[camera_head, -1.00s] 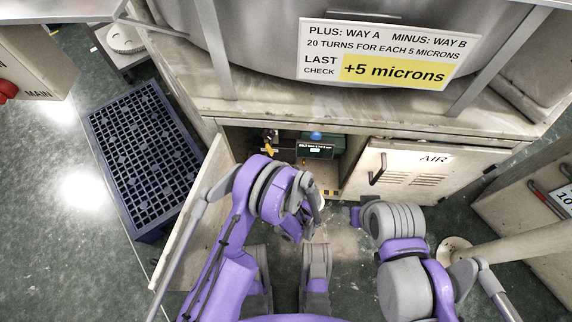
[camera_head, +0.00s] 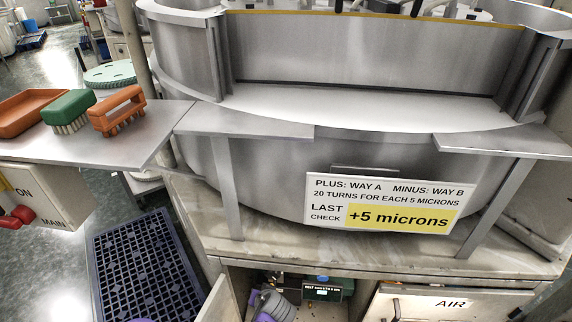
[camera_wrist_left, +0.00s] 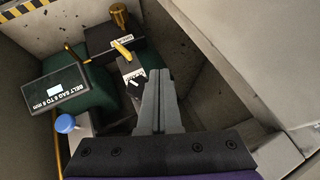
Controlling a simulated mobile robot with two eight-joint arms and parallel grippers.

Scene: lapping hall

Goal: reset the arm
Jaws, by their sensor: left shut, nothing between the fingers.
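My left gripper (camera_wrist_left: 158,78) is shut and empty in the left wrist view, pointing into the open cabinet under the machine. Ahead of its fingers is a black block with a yellow lever (camera_wrist_left: 124,50). Whether the fingertips touch the block I cannot tell. In the head view only a grey and purple part of my left arm (camera_head: 272,304) shows at the bottom edge, in front of the cabinet opening. My right gripper is out of view.
A black gauge box (camera_wrist_left: 60,89) and blue knob (camera_wrist_left: 65,123) are left of my left fingers. An open cabinet door (camera_head: 219,302) stands left of the opening; the AIR door (camera_head: 450,303) is right. A side shelf (camera_head: 130,140) holds brushes. A dark grating (camera_head: 145,268) lies on the floor.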

